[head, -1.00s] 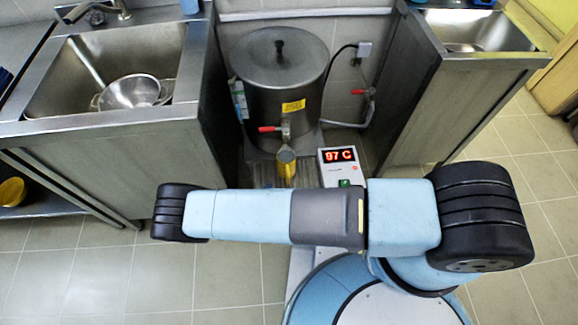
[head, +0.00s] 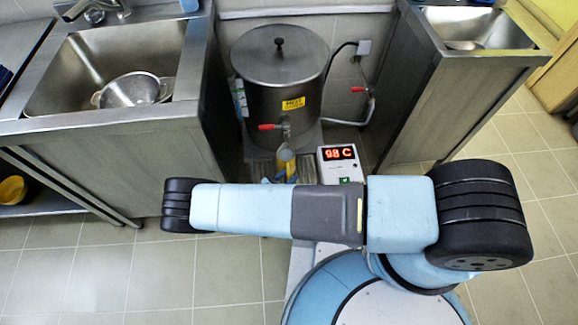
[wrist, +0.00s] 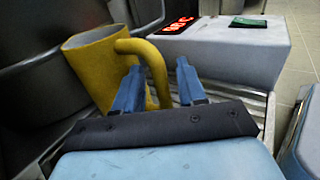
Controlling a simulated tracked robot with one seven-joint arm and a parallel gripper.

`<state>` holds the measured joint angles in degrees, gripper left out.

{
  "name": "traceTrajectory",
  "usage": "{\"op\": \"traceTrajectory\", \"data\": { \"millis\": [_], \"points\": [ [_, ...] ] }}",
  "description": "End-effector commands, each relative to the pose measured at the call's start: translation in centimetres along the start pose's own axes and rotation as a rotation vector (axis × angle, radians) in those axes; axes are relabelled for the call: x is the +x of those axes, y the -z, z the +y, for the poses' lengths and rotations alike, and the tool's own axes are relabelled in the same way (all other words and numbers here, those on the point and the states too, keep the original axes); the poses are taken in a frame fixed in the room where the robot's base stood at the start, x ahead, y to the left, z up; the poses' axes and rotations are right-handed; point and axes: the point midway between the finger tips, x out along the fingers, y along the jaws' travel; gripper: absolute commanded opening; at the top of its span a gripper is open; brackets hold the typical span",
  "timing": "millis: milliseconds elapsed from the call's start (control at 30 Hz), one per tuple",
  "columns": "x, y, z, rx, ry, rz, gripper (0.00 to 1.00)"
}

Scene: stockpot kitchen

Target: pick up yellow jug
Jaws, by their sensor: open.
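The yellow jug (head: 287,165) stands under the tap (head: 285,129) of the big steel stockpot (head: 280,85). In the wrist view the jug (wrist: 90,72) is at the upper left, and its handle (wrist: 157,72) curves out towards the right. My gripper (wrist: 158,68) is open, with its two blue fingers pointing at the jug. In the picture the upright part of the handle runs between the fingers; I cannot tell how deep it sits there. In the head view my arm hides the jug's lower part and most of the gripper.
A white controller box (head: 341,163) reading 98 C stands right of the jug; its side shows close to my right finger in the wrist view. A slatted metal stand (head: 262,168) lies under the tap. Sink cabinets flank the pot; a steel colander (head: 133,89) sits in the left sink.

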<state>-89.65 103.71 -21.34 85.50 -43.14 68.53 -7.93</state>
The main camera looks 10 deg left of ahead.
Motion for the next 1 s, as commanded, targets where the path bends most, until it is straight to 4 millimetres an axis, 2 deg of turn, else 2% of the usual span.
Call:
{"op": "traceTrajectory", "data": {
  "millis": [167, 600, 1000],
  "points": [
    [0.03, 0.02, -0.01, 0.0, 0.0, 0.001, 0.4],
    [0.06, 0.02, -0.01, 0.0, 0.001, 0.0, 0.0],
    [0.13, -0.05, 0.02, 0.002, 0.002, -0.001, 0.0]
  ]
}}
